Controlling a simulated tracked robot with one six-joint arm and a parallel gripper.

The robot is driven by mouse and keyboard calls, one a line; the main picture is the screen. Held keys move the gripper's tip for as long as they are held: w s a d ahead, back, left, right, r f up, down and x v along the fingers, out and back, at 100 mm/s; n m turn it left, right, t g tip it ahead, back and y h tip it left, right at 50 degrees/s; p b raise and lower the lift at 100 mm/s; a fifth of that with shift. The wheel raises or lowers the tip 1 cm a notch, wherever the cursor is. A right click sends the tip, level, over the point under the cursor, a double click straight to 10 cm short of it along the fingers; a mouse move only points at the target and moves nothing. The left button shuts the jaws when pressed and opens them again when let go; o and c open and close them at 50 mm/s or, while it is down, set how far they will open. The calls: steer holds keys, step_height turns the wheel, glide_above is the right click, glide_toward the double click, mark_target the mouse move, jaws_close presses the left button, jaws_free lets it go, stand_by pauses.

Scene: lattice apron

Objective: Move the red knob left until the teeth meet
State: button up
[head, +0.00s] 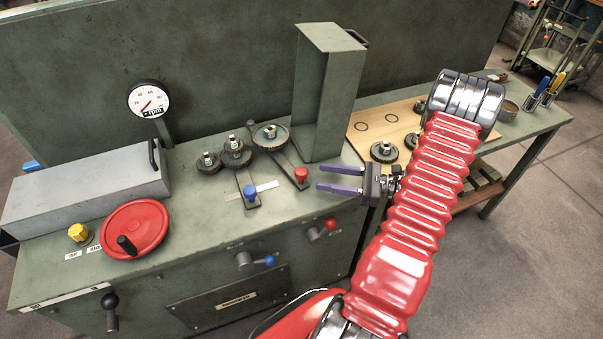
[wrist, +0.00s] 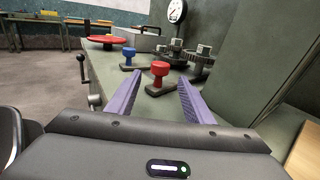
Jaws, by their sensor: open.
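The red knob (head: 301,173) stands upright on a slotted slide plate on the green bench top; it also shows in the wrist view (wrist: 160,69). A large gear (head: 270,136) sits at the far end of its arm. A middle gear (head: 235,153) and a smaller gear (head: 207,161) stand to its left. I cannot tell whether the large and middle gears' teeth touch. My gripper (head: 321,177) is open and empty, its purple fingers just right of the red knob and pointing at it. In the wrist view the knob appears between the fingertips, beyond them.
A blue knob (head: 250,192) stands left of the red one. A tall green housing (head: 328,90) rises behind my gripper. Red (head: 331,224) and blue (head: 270,260) ball levers stick out of the front panel. A red handwheel (head: 135,230) is at left.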

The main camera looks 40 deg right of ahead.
mark_target(301, 173)
steer(key=x, duration=0.8)
steer(key=shift+w, duration=0.1)
steer(key=shift+c, duration=0.6)
jaws_close()
